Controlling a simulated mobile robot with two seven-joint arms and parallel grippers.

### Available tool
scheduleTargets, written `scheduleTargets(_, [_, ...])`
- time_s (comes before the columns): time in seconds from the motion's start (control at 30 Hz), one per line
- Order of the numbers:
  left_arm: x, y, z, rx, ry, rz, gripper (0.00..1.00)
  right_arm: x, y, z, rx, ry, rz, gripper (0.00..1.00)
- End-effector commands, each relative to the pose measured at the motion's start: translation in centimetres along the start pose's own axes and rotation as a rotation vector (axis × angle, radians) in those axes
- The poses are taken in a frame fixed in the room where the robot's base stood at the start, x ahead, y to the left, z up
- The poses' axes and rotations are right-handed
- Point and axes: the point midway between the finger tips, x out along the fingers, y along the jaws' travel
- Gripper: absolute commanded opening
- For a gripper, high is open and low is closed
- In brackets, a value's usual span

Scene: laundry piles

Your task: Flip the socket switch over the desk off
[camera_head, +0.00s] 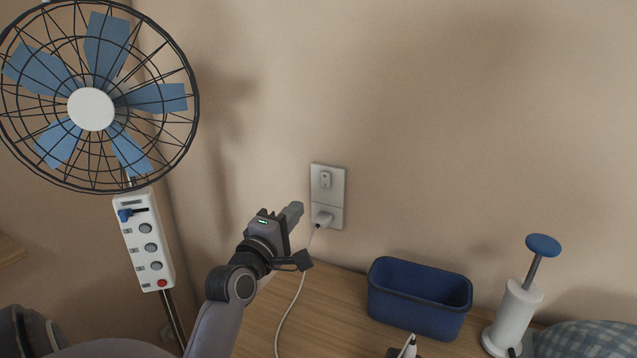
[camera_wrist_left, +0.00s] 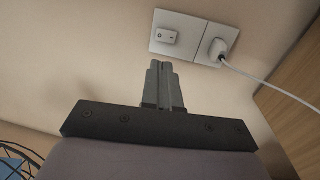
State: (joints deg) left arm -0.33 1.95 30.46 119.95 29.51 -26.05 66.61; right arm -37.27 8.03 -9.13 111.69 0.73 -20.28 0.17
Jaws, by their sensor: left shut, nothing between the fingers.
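The white socket plate (camera_head: 337,206) is on the wall above the desk, with a small rocker switch (camera_head: 325,180) in its upper half. A white plug (camera_head: 322,217) sits in the lower half. In the left wrist view the switch (camera_wrist_left: 166,36) and the plug (camera_wrist_left: 216,48) are both clear. My left gripper (camera_head: 296,209) is shut and empty, left of the plate in the head view. In the left wrist view its closed fingertips (camera_wrist_left: 160,67) appear below the switch, apart from it in the picture.
A white cord (camera_head: 291,303) hangs from the plug to the wooden desk (camera_head: 323,319). A blue bin (camera_head: 417,307) and a white holder with a blue-topped handle (camera_head: 514,315) stand at right.

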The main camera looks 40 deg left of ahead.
Motion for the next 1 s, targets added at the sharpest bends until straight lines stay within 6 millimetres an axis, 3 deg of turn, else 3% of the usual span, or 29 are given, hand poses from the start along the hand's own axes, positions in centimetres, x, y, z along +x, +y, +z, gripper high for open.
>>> scheduleTargets(0.3, [5.7,0.3,0.0,0.001,0.0,0.002,0.0,-0.5,0.0,-0.6,0.0,0.0,0.0,0.43])
scheduleTargets(0.6, [9.9,0.2,0.0,0.003,-0.001,0.0,0.0,-0.8,0.0,-1.0,0.0,0.0,0.0,0.43])
scheduleTargets(1.0, [11.8,0.0,0.0,0.002,-0.001,0.0,0.0,-0.8,0.0,-1.1,0.0,0.0,0.0,0.43])
